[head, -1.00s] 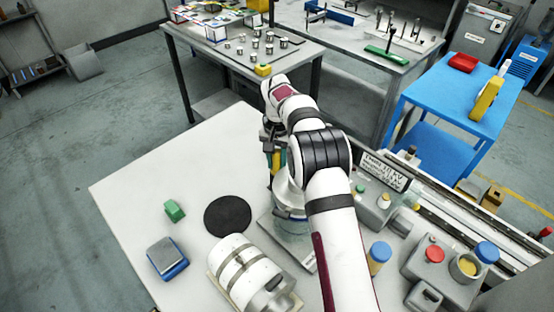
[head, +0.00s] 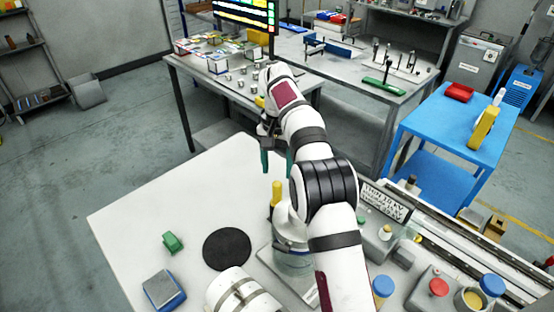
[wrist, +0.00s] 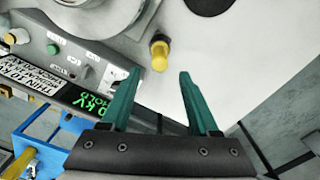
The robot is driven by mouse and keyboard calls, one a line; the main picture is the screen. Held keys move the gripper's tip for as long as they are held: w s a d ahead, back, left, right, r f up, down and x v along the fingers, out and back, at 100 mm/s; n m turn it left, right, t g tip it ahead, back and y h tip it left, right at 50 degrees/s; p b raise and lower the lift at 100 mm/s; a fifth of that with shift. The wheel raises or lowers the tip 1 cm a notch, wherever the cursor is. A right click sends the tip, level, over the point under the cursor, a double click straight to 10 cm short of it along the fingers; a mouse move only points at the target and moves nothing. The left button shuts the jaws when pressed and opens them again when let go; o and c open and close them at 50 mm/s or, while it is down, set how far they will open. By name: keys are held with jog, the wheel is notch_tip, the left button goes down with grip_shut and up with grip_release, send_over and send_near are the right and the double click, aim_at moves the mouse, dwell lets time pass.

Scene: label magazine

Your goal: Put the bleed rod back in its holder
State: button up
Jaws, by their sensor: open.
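The bleed rod (head: 276,192) shows as a yellow handle with a dark lower part. It stands roughly upright beside the glass vessel (head: 293,262) on the white table. It also shows in the wrist view (wrist: 159,54), seen nearly end-on, beyond the fingertips. My gripper (head: 277,164) is open, above the handle and apart from it; its two teal fingers also show in the wrist view (wrist: 160,76), with nothing between them. The rod's lower end and its holder are hidden or too small to make out.
A grey control box with a lit green display (wrist: 92,106) sits near the vessel. A black round mat (head: 227,249), a green block (head: 172,243) and a blue-grey block (head: 164,290) lie on the table. The table's far left part is clear.

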jog(key=shift+s+r, duration=0.1)
jog(key=shift+r, duration=1.4)
jog(key=s+d+r, duration=0.3)
jog(key=s+r, duration=0.1)
jog(key=s, duration=0.4)
jog(key=s+d+r, duration=0.2)
jog(key=s+r, duration=0.2)
jog(key=s, duration=0.5)
jog(key=s+d+f+m+y, duration=0.1)
jog(key=s+f, duration=0.3)
jog(key=s, duration=0.7)
jog(key=s+d+f+m, duration=0.1)
jog(key=s+f, duration=0.3)
jog(key=s, duration=0.8)
jog(key=shift+y, duration=0.4)
